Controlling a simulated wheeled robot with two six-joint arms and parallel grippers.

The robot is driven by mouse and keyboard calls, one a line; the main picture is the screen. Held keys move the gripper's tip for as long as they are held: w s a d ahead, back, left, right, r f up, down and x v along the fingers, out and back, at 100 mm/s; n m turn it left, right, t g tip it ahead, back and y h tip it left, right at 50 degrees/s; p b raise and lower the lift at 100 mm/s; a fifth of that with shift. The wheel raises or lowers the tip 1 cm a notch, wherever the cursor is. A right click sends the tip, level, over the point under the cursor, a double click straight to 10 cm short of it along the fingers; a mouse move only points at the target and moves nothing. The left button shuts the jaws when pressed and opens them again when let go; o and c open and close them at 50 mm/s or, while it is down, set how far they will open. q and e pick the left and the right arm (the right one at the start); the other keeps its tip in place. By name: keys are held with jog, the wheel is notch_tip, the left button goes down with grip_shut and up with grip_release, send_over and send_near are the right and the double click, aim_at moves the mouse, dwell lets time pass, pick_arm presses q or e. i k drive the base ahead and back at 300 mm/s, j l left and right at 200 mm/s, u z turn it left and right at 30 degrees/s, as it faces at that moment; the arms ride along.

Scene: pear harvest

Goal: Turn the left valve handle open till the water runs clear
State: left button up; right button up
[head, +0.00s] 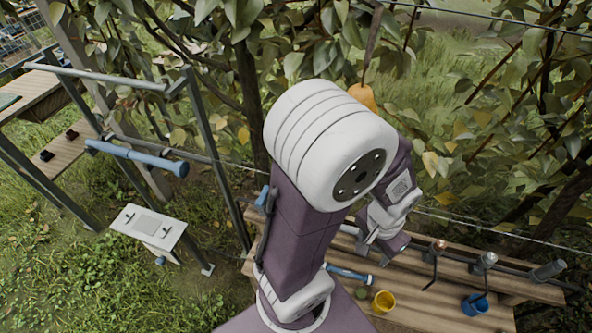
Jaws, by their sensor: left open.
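A dark pipe (511,269) runs above a wooden bench at the lower right, with two dark curved spouts on it. The left fitting has a copper-coloured top (440,245); the right one has a pale grey top (489,258). I cannot tell which part is the valve handle. No running water is visible. My left gripper (379,247) is open, left of the copper-topped fitting and apart from it, above the bench. My own arm hides the middle of the view, including part of the pipe. My right gripper does not show.
A yellow bucket (383,302) and a blue bucket (474,305) stand on the bench (420,316). A blue-handled tool (348,273) lies near them. A pear (363,97) hangs behind my arm among leaves. A metal frame with a blue tube (137,156) stands left.

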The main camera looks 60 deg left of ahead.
aim_at(263, 199)
jog(key=u, duration=2.4)
jog(key=i+j+u, duration=0.5)
jog(key=k+j, duration=0.1)
